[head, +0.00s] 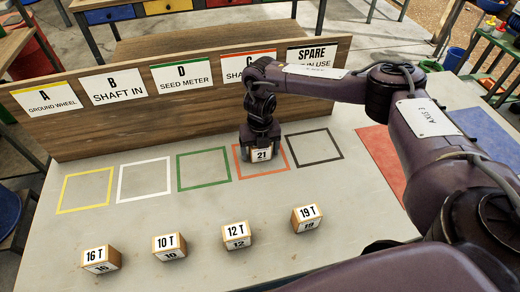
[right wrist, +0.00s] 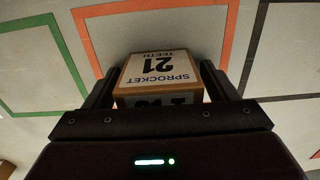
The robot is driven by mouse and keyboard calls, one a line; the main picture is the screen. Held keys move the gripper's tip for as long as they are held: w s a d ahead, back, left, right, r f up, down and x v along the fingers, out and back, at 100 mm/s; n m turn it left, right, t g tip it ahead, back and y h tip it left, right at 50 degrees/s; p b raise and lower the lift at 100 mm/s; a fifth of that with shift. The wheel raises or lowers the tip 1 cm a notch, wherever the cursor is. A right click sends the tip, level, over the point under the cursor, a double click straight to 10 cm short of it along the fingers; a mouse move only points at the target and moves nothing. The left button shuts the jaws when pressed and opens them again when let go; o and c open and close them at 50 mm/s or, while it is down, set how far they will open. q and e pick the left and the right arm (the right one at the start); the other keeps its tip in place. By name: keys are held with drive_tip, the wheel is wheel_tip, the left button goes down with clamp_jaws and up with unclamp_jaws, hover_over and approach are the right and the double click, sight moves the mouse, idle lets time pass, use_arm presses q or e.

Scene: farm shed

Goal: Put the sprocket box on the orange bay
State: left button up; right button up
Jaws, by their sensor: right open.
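The sprocket box (head: 262,155), a small box marked 21, is inside the orange bay (head: 236,166), an orange square outline on the bench. In the right wrist view the box (right wrist: 158,72) shows its label "SPROCKET 21 TEETH" between orange lines (right wrist: 89,50) on its left and right. My right gripper (head: 261,147) comes down over the box from above. Its jaws are open, with one finger on each side of the box. The box's underside is hidden. My left gripper is not in view.
Yellow (head: 85,190), white (head: 145,180) and green (head: 204,169) bays lie to the left, a black bay (head: 315,148) to the right. Boxes 16 (head: 100,258), 10 (head: 169,245), 12 (head: 237,234) and 19 (head: 307,217) stand in front. A labelled board (head: 180,115) rises behind.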

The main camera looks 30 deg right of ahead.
wheel_tip(320, 180, up, 12)
drive_tip(key=shift+r, duration=0.2)
drive_tip(key=shift+f, duration=0.1)
idle(0.7)
